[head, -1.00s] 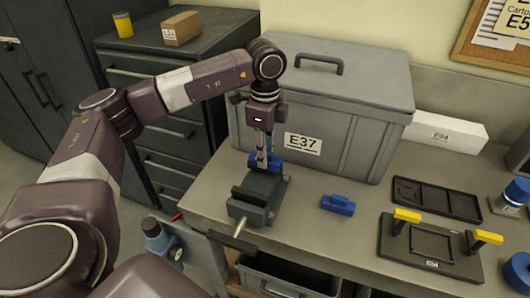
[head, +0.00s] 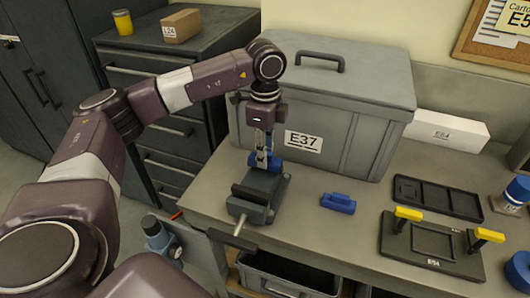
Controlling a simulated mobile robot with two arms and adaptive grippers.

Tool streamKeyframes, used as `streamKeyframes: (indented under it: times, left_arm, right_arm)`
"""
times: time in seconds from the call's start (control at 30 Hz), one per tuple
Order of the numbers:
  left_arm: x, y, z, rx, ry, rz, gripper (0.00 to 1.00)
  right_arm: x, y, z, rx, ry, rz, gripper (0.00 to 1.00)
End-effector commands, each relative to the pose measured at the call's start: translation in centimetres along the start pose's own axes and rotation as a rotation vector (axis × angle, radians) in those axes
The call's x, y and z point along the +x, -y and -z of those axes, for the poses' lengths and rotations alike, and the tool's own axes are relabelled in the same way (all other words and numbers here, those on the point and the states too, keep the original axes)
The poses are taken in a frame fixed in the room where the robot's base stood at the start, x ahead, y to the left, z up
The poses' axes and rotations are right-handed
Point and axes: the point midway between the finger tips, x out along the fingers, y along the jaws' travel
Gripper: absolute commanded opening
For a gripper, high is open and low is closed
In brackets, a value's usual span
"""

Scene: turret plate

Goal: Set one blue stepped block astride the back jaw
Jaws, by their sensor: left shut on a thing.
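My left gripper (head: 264,158) points down over the back of the grey vise (head: 257,195) and is shut on a blue stepped block (head: 254,161). This block is at the vise's back jaw; I cannot tell whether it touches the jaw or is just above it. The gripper fingers hide part of the block. A second blue stepped block (head: 338,203) lies on the bench to the right of the vise. My right gripper is not in view.
A large grey lidded case (head: 350,95) labelled E37 stands close behind the vise. A black tray (head: 437,198) and a plate with yellow handles (head: 432,243) lie to the right. A grey bin (head: 287,277) sits below the bench edge.

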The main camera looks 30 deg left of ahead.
Motion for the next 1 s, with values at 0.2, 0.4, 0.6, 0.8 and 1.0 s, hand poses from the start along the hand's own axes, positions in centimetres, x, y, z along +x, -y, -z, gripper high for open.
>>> streamKeyframes:
  times: [0.2, 0.4, 0.6, 0.8, 1.0]
  left_arm:
    - [0.22, 0.0, 0.01, 0.0, 0.0, 0.0, 0.0]
    - [0.53, 0.0, 0.01, 0.0, 0.0, 0.0, 0.0]
    - [0.58, 0.0, 0.01, 0.0, 0.0, 0.0, 0.0]
    - [0.57, 0.0, 0.01, 0.0, 0.0, 0.0, 0.0]
    - [0.57, 0.0, 0.01, 0.0, 0.0, 0.0, 0.34]
  right_arm:
    - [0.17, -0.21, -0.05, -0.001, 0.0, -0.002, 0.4]
    - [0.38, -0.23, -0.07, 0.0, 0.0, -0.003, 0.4]
    - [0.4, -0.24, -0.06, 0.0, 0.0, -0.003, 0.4]
    - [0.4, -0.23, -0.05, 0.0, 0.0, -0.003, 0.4]
    - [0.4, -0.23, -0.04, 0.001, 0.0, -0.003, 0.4]
